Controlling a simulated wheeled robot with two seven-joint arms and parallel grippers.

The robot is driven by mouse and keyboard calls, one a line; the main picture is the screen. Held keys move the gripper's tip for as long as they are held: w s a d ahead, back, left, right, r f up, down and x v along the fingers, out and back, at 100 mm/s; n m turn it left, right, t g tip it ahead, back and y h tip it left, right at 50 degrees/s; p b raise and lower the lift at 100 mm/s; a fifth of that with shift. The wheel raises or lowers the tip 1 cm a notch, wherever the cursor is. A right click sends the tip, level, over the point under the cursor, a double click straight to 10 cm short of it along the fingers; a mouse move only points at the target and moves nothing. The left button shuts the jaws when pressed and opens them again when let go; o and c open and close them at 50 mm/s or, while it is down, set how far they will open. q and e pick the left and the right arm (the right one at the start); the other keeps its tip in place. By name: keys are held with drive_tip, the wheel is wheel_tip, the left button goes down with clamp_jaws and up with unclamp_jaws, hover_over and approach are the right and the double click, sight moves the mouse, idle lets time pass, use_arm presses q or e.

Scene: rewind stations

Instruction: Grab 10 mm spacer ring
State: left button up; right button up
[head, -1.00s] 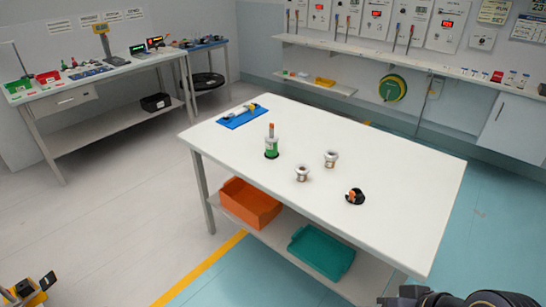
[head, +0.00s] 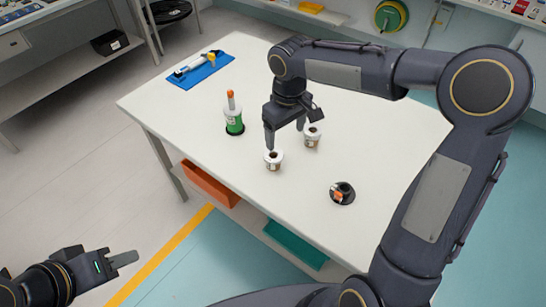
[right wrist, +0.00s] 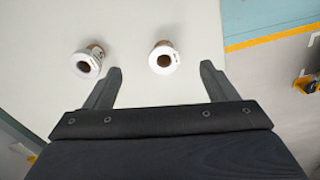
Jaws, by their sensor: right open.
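Two small white-flanged, brown-cored ring-like pieces stand upright on the white table: a front one (head: 273,161) and a back one (head: 312,138). Their labels are too small to read, so I cannot tell which is the 10 mm spacer ring. My right gripper (head: 286,135) points down just above and behind the front piece. In the right wrist view the open, empty jaws (right wrist: 161,69) have the front piece (right wrist: 164,58) ahead between the tips, apart from them. The back piece (right wrist: 88,60) lies left of the left finger. My left gripper (head: 123,259) is low at the left, away from the table.
A green spool with an orange-topped post (head: 234,120) stands to the left on the white table (head: 200,120). A dark round fixture with an orange part (head: 342,193) is at the right. A blue tray (head: 201,70) lies at the back left. Orange and teal bins sit below.

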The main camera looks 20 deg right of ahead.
drive_tip(key=shift+n, duration=0.3)
drive_tip(key=w+f, duration=0.1)
drive_tip(key=f, duration=0.2)
drive_tip(key=w+a+f, duration=0.1)
drive_tip(key=f, duration=0.3)
drive_tip(key=w+a+f, duration=0.1)
drive_tip(key=w+f, duration=0.1)
drive_tip(key=f, duration=0.2)
drive_tip(key=shift+r, duration=0.1)
drive_tip(key=c, duration=1.1)
drive_tip(key=shift+r, duration=0.1)
